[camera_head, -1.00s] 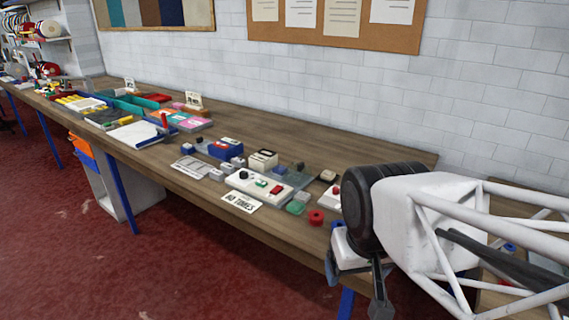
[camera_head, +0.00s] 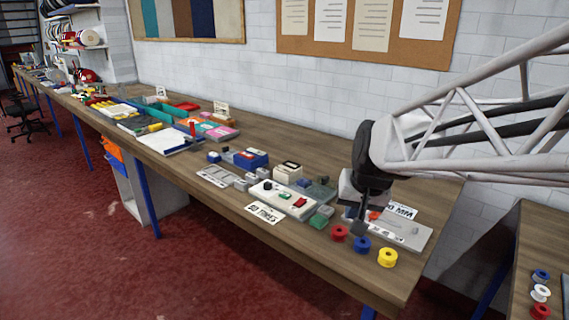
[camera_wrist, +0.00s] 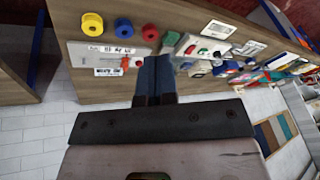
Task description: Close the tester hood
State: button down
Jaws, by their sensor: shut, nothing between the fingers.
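A white tester unit (camera_head: 270,198) with a black knob, a green part and a red button lies near the front of the bench. A dark translucent panel (camera_head: 320,191) shows behind its right end; I cannot tell whether this is the hood or how it is hinged. My gripper (camera_head: 358,228) hangs above the bench, right of the unit, in front of a light grey board (camera_head: 408,234). In the wrist view its dark fingers (camera_wrist: 154,68) are together and empty. The white unit (camera_wrist: 190,47) shows just beyond them. My wrist hides part of the board.
Red (camera_head: 340,233), blue (camera_head: 362,245) and yellow (camera_head: 387,257) spools stand along the front right. A lettered card (camera_head: 264,213) lies before the unit. Blue (camera_head: 250,158) and cream (camera_head: 288,172) blocks stand behind it. The bench (camera_head: 340,150) is bare towards the wall.

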jog(key=w+d+f+m+t, duration=0.1)
jog(key=w+d+f+m, duration=0.1)
jog(key=w, duration=1)
jog(key=w+d+f+m+t, duration=0.1)
jog(key=w+d+f, duration=0.4)
jog(key=w, duration=0.6)
jog(key=w+d+f+m+t, duration=0.1)
jog(key=w+d+f+m, duration=0.1)
jog(key=w, duration=1)
jog(key=shift+w+d+f+m, duration=0.35)
jog(key=shift+d+f, duration=0.45)
jog(key=shift+f, duration=0.15)
send_near(329, 183)
jog(key=shift+w+d+f, duration=0.15)
jog(key=shift+d+f, duration=0.05)
jog(key=shift+f, duration=0.55)
jog(key=shift+w+d+f, duration=0.15)
jog(key=shift+d+f, duration=0.1)
jog(key=shift+f, duration=0.55)
jog(key=shift+w+d+f, duration=0.15)
jog(key=shift+d+f, duration=0.05)
jog(key=shift+f, duration=0.55)
jog(key=shift+w+a, duration=1.1)
jog(key=w+a, duration=0.6)
jog(key=shift+w+a, duration=0.15)
